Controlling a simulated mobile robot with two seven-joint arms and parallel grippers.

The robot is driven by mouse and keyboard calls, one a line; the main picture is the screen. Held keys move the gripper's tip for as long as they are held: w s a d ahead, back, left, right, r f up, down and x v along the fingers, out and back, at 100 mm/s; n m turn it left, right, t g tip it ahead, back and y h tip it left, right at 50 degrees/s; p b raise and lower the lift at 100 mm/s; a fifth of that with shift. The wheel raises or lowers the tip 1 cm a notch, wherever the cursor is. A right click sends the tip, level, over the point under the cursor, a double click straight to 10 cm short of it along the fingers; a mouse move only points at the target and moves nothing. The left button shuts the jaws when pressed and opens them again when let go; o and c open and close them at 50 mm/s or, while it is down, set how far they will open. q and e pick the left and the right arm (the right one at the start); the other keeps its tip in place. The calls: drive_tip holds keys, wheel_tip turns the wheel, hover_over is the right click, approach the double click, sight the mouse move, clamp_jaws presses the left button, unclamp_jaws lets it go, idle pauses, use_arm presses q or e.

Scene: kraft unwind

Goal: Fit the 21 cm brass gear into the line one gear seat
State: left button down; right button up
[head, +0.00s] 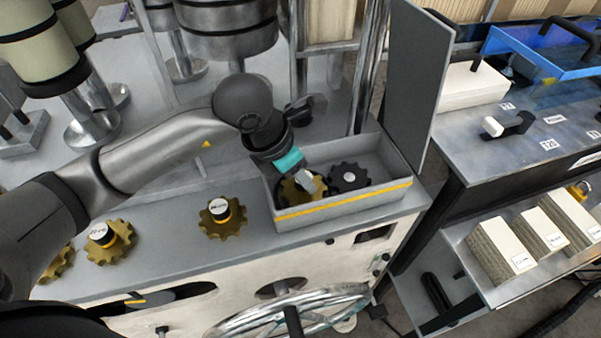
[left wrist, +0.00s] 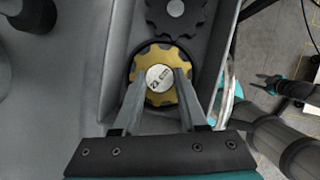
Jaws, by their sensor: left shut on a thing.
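A brass gear (head: 290,190) with a pale labelled hub is in the left part of the grey tray (head: 345,196) with a yellow stripe. In the left wrist view the brass gear (left wrist: 160,53) lies over a dark round recess, beside a black gear (left wrist: 178,27). I cannot tell whether it is fully seated. The black gear also shows in the head view (head: 348,178). My left gripper (head: 303,181) is shut on the brass gear's hub from above; its fingers (left wrist: 160,82) flank the label. My right gripper (left wrist: 270,85) is open and empty, away from the tray.
A tall grey panel (head: 412,80) rises at the tray's right end. A handwheel (head: 290,316) is in front below. A bench (head: 520,135) stands at right.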

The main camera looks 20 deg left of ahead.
use_arm(q)
drive_tip(key=shift+c, duration=1.8)
unclamp_jaws()
drive_tip(key=p+v, duration=0.1)
drive_tip(key=v, duration=1.4)
drive_tip(key=shift+s+r, duration=0.1)
drive_tip(key=shift+s, duration=0.05)
